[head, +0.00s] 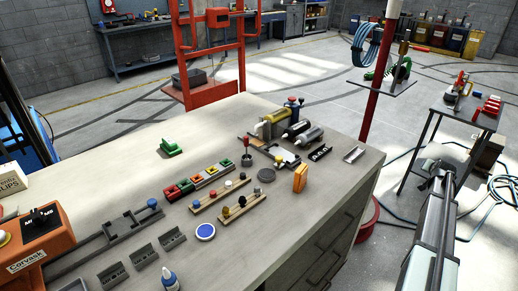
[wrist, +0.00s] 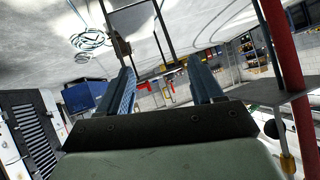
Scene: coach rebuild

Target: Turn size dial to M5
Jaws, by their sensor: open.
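An orange machine (head: 38,248) marked "Corvask" stands at the left edge of the workbench in the head view. A black dial plate (head: 41,222) with a dark knob is set in its upper face. White size marks flank the knob, but they are too small to read surely, and so is the setting. My gripper (wrist: 162,88) shows in the wrist view, its two blue fingers apart with nothing between them. My arm is off the bench's right side in the head view, far from the dial.
The workbench (head: 105,170) carries black slotted blocks, a glue bottle (head: 169,279), a blue-topped disc (head: 205,232), coloured blocks and wooden peg strips. An orange-red frame (head: 212,90) rises behind it. A dark red post (head: 378,100) stands between the bench and a right-hand side table (head: 465,108).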

